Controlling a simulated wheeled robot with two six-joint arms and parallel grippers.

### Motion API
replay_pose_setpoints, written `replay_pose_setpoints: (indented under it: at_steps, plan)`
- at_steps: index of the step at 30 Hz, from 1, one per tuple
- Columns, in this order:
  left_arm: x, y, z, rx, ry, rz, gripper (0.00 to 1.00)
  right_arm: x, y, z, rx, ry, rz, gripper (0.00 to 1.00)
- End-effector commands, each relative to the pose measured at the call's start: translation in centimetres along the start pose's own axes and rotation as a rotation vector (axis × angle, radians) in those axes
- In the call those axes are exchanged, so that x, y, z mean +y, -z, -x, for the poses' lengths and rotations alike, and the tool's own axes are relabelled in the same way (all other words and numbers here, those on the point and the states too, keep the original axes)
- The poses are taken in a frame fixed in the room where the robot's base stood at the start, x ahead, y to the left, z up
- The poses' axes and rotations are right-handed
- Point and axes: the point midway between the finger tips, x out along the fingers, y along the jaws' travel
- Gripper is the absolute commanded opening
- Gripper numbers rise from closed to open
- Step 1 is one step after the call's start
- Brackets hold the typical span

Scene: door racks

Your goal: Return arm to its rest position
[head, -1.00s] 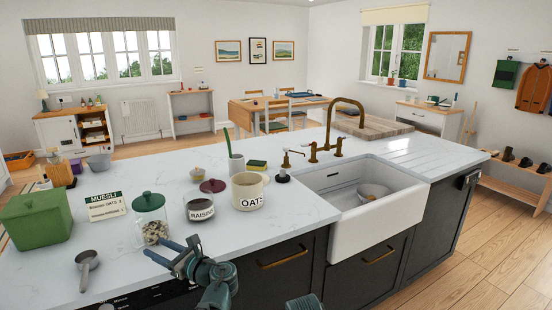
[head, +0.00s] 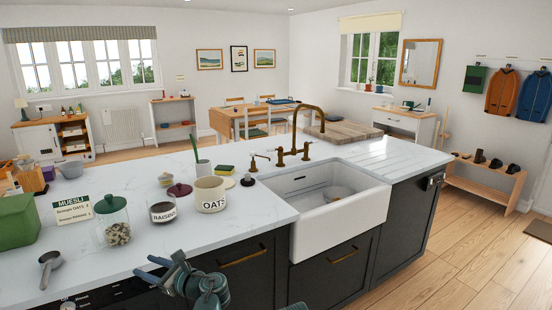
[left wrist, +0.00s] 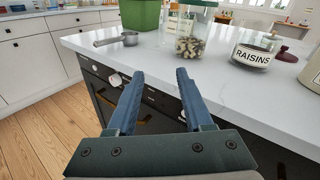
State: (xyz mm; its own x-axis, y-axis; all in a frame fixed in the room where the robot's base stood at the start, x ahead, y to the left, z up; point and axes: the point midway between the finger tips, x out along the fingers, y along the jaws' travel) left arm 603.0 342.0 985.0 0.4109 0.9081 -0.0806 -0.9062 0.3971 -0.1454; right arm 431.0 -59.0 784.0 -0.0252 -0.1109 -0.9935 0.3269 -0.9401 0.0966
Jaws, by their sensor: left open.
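My left gripper (head: 148,268) is open and empty in the head view, in front of the near edge of the island counter (head: 330,225). In the left wrist view its two blue fingers (left wrist: 160,75) stand apart with nothing between them. They point toward the counter edge, over the dark oven front (left wrist: 150,98). My left forearm runs down out of the bottom of the head view. My right gripper does not show; only a small grey-green piece shows at the bottom edge.
Near the counter edge are a metal scoop (head: 48,266), a glass jar with a green lid (head: 112,222), a raisins jar (head: 162,208) and an oats canister (head: 210,195). A green bin (head: 18,218) stands left. The white sink (head: 340,216) is right. Wooden floor (head: 470,265) is open beyond.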

Motion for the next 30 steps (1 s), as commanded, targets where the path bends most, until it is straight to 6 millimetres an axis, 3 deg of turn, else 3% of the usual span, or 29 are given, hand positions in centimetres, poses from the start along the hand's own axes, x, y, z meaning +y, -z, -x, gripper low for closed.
replay_pose_setpoints:
  at_steps: [8,16,20,24,27,30]
  plan:
    - [0.7,2.0,2.1,0.152,-0.048,0.219,0.51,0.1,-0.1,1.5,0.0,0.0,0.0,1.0]
    - [1.8,6.0,7.2,0.414,-0.207,0.579,0.51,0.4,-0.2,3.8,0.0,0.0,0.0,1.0]
    - [2.6,8.6,12.4,0.596,-0.393,0.811,0.51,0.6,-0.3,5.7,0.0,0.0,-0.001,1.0]
    - [3.8,11.0,20.0,0.774,-0.698,1.035,0.51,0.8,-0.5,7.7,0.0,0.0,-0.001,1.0]
    - [4.7,11.8,24.9,0.844,-0.907,1.123,0.51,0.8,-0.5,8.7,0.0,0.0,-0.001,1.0]
    - [5.4,12.1,28.4,0.876,-1.07,1.167,0.51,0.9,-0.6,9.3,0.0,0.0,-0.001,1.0]
